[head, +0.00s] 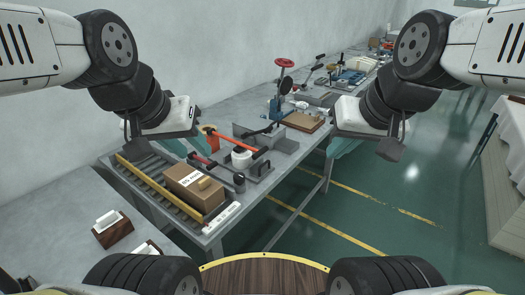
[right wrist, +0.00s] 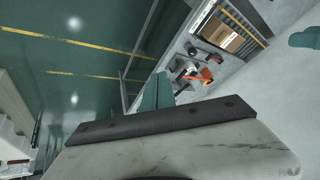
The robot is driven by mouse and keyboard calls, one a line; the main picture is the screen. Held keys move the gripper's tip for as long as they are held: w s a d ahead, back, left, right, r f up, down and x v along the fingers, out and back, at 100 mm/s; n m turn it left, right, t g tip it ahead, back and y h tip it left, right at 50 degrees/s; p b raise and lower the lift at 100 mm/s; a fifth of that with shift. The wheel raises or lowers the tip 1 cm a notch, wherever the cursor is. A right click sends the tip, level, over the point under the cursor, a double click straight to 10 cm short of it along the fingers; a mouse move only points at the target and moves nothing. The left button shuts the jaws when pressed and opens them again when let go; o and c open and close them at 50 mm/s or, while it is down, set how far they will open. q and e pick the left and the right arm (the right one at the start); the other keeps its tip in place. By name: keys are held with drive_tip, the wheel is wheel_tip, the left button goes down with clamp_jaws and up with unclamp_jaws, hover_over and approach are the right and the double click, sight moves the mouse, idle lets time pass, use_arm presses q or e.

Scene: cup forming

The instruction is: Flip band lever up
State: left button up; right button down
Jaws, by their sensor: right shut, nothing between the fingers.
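On the table is a forming station with a white cup-like piece (head: 241,158) on a grey base. An orange-red bar (head: 235,140) runs beside it, and a red lever with a dark end (head: 212,166) lies low in front. I cannot tell for certain which is the band lever. The station shows small in the right wrist view (right wrist: 190,72). My left gripper (head: 176,147) hangs left of the station, its teal finger partly hidden by the wrist; its opening is unclear. My right gripper (head: 345,142) is right of the station, over the table edge, apart from it, shut and empty (right wrist: 158,92).
A cardboard box (head: 195,186) sits on a roller rack with a yellow rail (head: 150,185) at the near left. The green floor (head: 400,190) at right is open.

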drive_tip(key=w+a+f+m+g+y, duration=0.1)
drive_tip(key=w+a+f+m+y, duration=0.3)
drive_tip(key=w+m, duration=0.35)
drive_tip(key=w+a+f+m+g+y, duration=0.2)
drive_tip(key=w+a+f+m+y, duration=0.15)
drive_tip(key=w+a+m, duration=0.4)
drive_tip(key=w+d+f+m+t, duration=0.3)
drive_tip(key=w+f+m, duration=0.7)
drive_tip(key=w+f, duration=0.5)
drive_tip(key=shift+d+f+m+t, duration=0.3)
drive_tip(key=shift+d+t, duration=0.1)
drive_tip(key=shift+d, duration=0.2)
drive_tip(key=x, duration=0.9)
drive_tip(key=shift+w+a+f, duration=0.2)
drive_tip(key=shift+a+f, duration=0.05)
drive_tip(key=shift+a, duration=0.05)
drive_tip(key=shift+r, duration=0.1)
